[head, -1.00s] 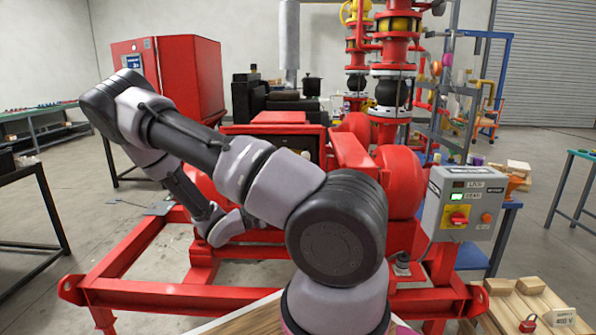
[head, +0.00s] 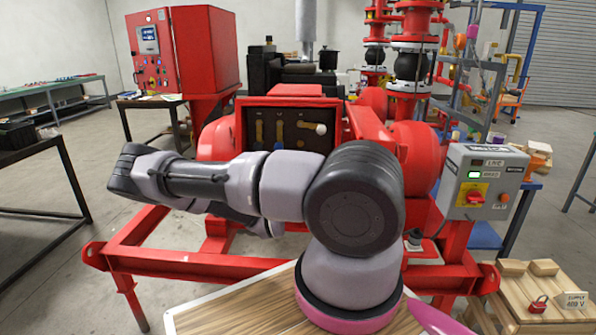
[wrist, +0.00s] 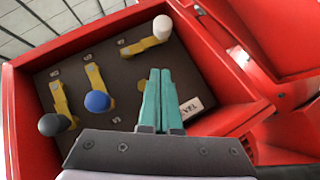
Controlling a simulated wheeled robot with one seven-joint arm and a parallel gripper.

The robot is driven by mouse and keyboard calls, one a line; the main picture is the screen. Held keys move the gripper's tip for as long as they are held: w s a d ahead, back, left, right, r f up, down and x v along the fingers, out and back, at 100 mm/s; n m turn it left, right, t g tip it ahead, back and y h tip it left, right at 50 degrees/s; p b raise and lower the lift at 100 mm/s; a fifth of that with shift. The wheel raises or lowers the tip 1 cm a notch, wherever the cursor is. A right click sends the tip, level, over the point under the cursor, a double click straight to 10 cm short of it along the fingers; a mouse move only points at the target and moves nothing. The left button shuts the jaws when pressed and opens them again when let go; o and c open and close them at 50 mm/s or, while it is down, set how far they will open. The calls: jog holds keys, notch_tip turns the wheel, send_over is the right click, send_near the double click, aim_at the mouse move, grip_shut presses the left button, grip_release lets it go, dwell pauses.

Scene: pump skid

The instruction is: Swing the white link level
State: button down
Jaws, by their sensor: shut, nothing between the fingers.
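The white link is a yellow bar with a white knob (head: 320,129) at its end, on the dark panel inside a red open box. In the head view it points right, near level, with the knob end slightly lower. In the wrist view the white link (wrist: 143,45) is at the top, its knob to the upper right. My gripper (wrist: 160,72) has its teal fingers together and empty. The tips are below the white link in that picture and look apart from it. In the head view my arm hides the gripper.
A blue-knobbed link (wrist: 97,101) and a black-knobbed link (wrist: 52,124) hang beside it on the panel. The red box rim (wrist: 70,40) surrounds the panel. A white label plate (wrist: 190,106) is right of my fingers. A grey switch box (head: 483,180) stands at the right.

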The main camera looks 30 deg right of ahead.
aim_at(311, 128)
jog(key=x, duration=0.4)
jog(key=shift+s+d+r, duration=0.2)
jog(key=shift+d+r, duration=0.1)
jog(key=shift+r, duration=0.25)
jog(key=shift+s+d+r, duration=0.2)
jog(key=shift+d+r, duration=0.1)
jog(key=shift+r, duration=0.25)
jog(key=shift+s+d+r, duration=0.2)
jog(key=shift+d+r, duration=0.05)
jog(key=shift+r, duration=0.35)
